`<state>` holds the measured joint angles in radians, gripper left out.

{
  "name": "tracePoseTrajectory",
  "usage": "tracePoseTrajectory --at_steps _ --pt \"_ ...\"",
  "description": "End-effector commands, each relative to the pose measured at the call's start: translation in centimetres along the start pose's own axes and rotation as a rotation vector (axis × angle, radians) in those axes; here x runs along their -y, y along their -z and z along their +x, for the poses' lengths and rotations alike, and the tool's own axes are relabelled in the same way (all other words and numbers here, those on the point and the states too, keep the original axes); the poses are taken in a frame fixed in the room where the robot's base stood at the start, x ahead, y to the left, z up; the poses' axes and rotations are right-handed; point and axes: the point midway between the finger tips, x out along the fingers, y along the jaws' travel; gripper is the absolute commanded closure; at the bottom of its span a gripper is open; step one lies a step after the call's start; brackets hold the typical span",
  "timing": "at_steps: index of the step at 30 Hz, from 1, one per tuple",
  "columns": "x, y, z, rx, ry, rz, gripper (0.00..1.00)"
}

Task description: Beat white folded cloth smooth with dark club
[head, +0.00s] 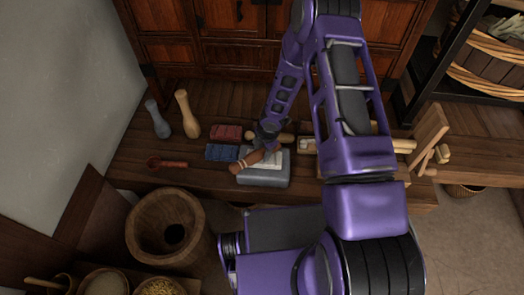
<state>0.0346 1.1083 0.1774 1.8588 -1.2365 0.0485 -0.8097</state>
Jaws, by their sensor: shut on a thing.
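The dark brown club (245,162) lies across the front of my gripper (268,145), tilted, its near end pointing left and down in the picture. My gripper is shut on it; the fingers are small and partly hidden by my arm. The white folded cloth (272,163) lies on a grey block (263,182) on the wooden bench. The club is over the left part of the cloth; I cannot tell whether it touches it.
A red folded cloth (227,132) and a blue one (221,152) lie left of the block. A grey club (157,120) and a pale club (187,115) stand farther left. A reddish ladle (167,163) lies near the front edge. A wooden mortar (140,232) stands below.

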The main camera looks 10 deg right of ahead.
Motion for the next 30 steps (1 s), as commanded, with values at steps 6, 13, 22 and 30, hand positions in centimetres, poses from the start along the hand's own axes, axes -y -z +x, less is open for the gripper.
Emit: tracePoseTrajectory --at_steps 6,13,22,30 --pt "-0.5 0.1 -2.6 -0.001 -0.001 -0.001 1.0" --pt "-0.5 0.1 -2.4 0.0 -0.001 -0.001 1.0" --pt "0.2 0.0 1.0 0.001 0.0 -0.001 1.0" --pt "0.2 0.0 1.3 -0.001 0.0 0.0 1.0"
